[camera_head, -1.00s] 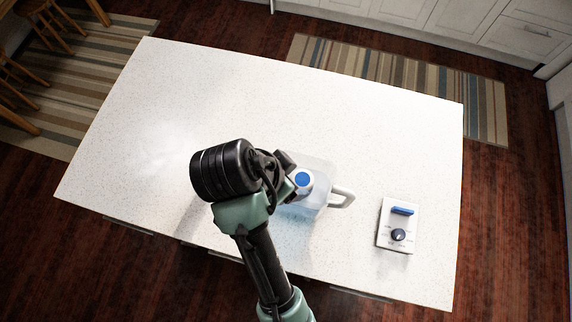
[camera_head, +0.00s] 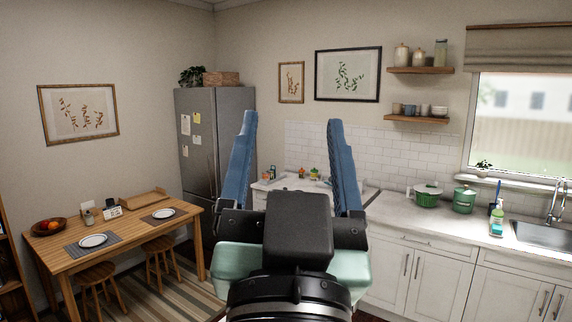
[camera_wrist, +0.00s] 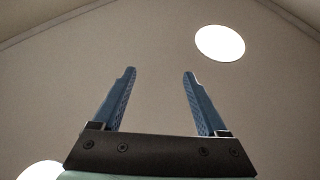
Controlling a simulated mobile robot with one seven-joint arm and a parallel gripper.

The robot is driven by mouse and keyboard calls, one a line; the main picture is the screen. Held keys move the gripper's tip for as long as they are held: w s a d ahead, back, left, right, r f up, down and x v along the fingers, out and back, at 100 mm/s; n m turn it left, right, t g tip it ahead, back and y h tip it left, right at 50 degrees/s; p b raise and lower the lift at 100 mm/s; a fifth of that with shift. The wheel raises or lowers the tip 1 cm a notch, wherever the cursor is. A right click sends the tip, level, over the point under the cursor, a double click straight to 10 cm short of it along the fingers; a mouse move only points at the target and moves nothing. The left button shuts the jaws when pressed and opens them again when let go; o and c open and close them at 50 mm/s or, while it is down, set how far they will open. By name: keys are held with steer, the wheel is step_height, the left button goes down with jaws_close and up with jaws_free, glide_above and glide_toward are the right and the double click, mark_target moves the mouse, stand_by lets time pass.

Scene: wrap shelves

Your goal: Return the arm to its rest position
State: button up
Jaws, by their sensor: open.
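My gripper (camera_head: 292,165) stands upright in the middle of the head view, close to the camera. Its two blue fingers point up and are wide apart, with nothing between them. The wrist view also shows my gripper (camera_wrist: 157,95) open and empty, with only the ceiling and round lights behind it. My arm's black and green wrist parts fill the bottom middle of the head view and hide part of the counter and floor behind.
A wooden table (camera_head: 130,247) with plates and a fruit bowl (camera_head: 48,228) stands at the left, with stools. A fridge (camera_head: 213,140) is behind. A counter (camera_head: 440,221) with green pots (camera_head: 464,201) and a sink (camera_head: 540,233) runs along the right. The space around my gripper looks clear.

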steer(key=s+r+n+t, duration=0.1)
steer(key=s+r+t, duration=0.2)
steer(key=s+r, duration=0.2)
steer(key=shift+a+r+n+y, duration=0.3)
steer(key=shift+r+n+y, duration=0.1)
steer(key=shift+r, duration=0.15)
